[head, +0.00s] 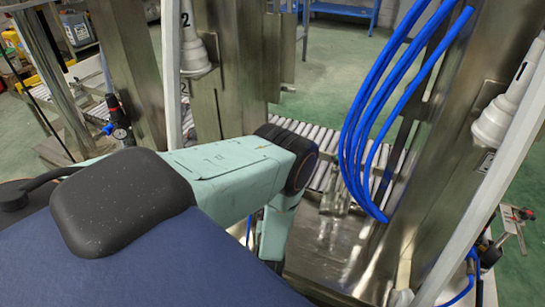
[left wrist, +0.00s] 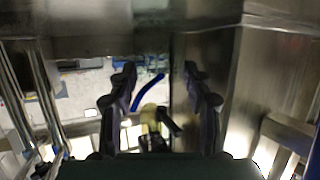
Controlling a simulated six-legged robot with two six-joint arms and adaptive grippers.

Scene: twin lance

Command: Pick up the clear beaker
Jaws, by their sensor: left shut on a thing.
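My left gripper (left wrist: 160,70) shows in the left wrist view. Its two dark fingers stand apart, one on each side of the picture's middle, and are shut on the clear beaker. The beaker's see-through walls can hardly be made out against the metal and the pale background, so its tilt and height cannot be told. In the head view my left arm reaches in from the left and bends down over the metal platform. Its own wrist hides the gripper there. My right gripper is in neither view.
A roller conveyor (head: 300,128) runs behind the metal platform (head: 318,255). Several blue hoses (head: 352,125) hang right of my arm. Steel columns stand left (head: 130,70) and right (head: 440,160). White cones numbered 2 (head: 194,55) and 1 (head: 497,118) are mounted on both sides.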

